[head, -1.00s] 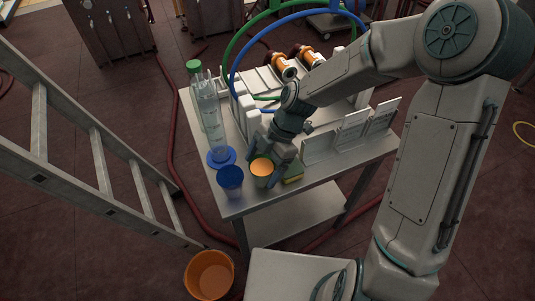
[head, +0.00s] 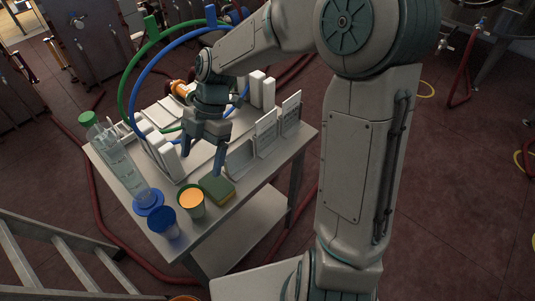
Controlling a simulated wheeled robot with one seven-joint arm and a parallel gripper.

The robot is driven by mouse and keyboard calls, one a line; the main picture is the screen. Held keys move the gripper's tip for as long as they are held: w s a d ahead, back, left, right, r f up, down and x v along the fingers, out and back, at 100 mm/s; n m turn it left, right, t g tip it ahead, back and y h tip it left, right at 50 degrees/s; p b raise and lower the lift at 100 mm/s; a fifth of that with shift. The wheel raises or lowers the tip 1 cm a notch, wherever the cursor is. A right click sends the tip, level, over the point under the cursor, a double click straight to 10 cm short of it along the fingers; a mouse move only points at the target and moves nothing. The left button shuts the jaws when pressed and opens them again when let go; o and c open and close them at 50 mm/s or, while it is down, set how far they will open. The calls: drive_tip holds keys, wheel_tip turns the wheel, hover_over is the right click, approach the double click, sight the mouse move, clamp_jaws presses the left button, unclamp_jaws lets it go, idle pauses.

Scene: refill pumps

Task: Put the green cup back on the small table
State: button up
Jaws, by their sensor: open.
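The green cup (head: 191,210), with orange showing inside its rim, stands upright on the small metal table (head: 203,236) near its front edge. A blue cup (head: 163,224) stands just left of it and a green and yellow sponge (head: 217,189) lies just right of it. My gripper (head: 201,168) is open and empty, above the table and behind the cup, apart from it. Its fingers point down.
A clear bottle (head: 120,165) with a green cap stands at the table's left, by a blue disc. White cards (head: 266,137) stand along the right side. Green and blue hoops (head: 127,84) arch over the back. A ladder (head: 48,247) stands at lower left.

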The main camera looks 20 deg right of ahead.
drive_tip(key=s+d+r+m+t+h, duration=0.2)
drive_tip(key=s+d+m, duration=0.4)
drive_tip(key=m, duration=0.7)
drive_tip(key=s+d+r+m+t+h, duration=0.2)
drive_tip(key=s+d+r+m+t, duration=0.2)
drive_tip(key=d+m, duration=0.7)
drive_tip(key=shift+s+d+r+m+t, duration=0.2)
drive_tip(key=shift+s+d+m+t, duration=0.15)
drive_tip(key=shift+s+m, duration=0.55)
